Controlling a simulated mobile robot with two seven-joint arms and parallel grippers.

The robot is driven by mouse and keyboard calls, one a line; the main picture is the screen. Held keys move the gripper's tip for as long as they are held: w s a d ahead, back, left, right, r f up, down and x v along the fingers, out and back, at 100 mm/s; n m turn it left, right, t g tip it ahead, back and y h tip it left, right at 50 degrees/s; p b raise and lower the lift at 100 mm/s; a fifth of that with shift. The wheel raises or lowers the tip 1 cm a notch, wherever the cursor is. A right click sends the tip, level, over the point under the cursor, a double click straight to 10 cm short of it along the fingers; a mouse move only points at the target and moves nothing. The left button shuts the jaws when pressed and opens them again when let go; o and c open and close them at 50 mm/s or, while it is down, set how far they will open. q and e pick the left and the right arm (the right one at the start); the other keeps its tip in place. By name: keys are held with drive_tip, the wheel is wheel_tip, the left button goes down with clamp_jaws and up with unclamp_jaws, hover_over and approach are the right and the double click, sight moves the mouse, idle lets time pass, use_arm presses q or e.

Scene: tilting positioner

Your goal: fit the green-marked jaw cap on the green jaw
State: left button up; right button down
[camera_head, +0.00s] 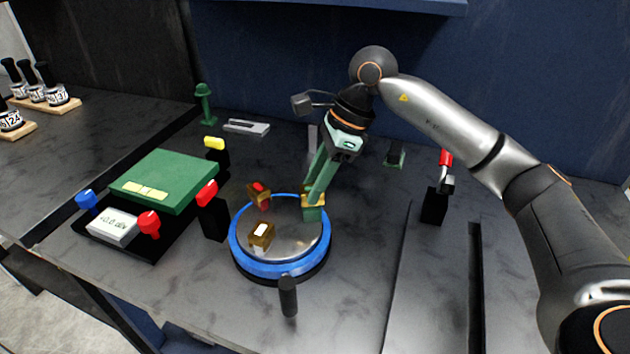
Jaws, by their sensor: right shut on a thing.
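A round positioner disc with a blue rim (238,252) stands on the bench in the middle. The green jaw (314,214) is at its right edge. My right gripper (312,194) points down over this jaw, its fingers shut on a brass-coloured jaw cap (316,201). The cap is at the top of the green jaw; I cannot tell whether it touches or is seated, and the fingers hide its mark. A red-marked brass piece (258,195) sits at the disc's back left and a white-marked one (261,236) at its front. My left gripper is not in view.
A black handle (288,296) sticks out at the disc's front. Red-topped clamps stand left (207,193) and right (445,160).

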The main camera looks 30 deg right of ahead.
sight(310, 189)
drive_tip(key=shift+f+b, duration=1.35)
drive_tip(key=shift+f, duration=0.3)
unclamp_jaws()
drive_tip(key=shift+r, duration=0.15)
drive_tip(key=shift+w+a+r+p+v, duration=0.1)
drive_tip(key=shift+a+p+v, duration=0.15)
drive_tip(key=shift+p+v, duration=0.75)
drive_tip(key=shift+w+a+r+p+v, duration=0.1)
drive_tip(key=shift+a+p+v, duration=0.1)
drive_tip(key=shift+p+v, duration=0.8)
drive_tip(key=shift+w+a+r+p+v, duration=0.1)
drive_tip(key=shift+a+p+v, duration=0.15)
drive_tip(key=shift+p+v, duration=0.75)
drive_tip(key=shift+s+d+r+b, duration=0.2)
drive_tip(key=shift+r+b, duration=0.1)
drive_tip(key=shift+b, duration=0.1)
